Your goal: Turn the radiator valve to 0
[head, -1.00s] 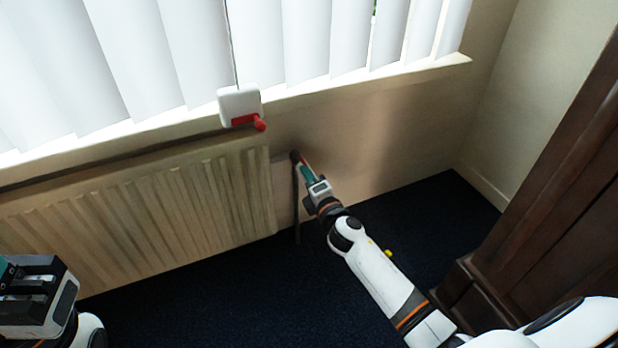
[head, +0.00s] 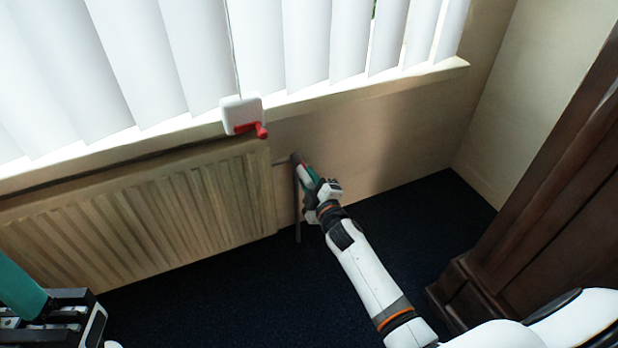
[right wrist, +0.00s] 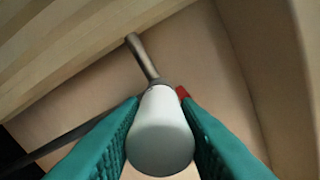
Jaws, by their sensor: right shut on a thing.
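The radiator valve has a white rounded knob (right wrist: 160,135), seen end-on in the right wrist view. A metal pipe (right wrist: 143,58) runs from it toward the radiator, and a small red mark (right wrist: 183,92) shows beside its base. My right gripper (head: 300,164) is at the valve, right of the radiator (head: 140,215). Its green fingers (right wrist: 160,130) are shut on the knob, one on each side. In the head view the fingers and arm mostly hide the knob. No number on it can be read. My left gripper (head: 60,318) is at the lower left, partly cut off, away from the valve.
A white box with a red crank (head: 242,113) hangs at the sill above the radiator's right end. A vertical pipe (head: 297,215) runs down below the valve. Dark wooden furniture (head: 540,210) stands at the right. Dark carpet (head: 200,300) is clear in front.

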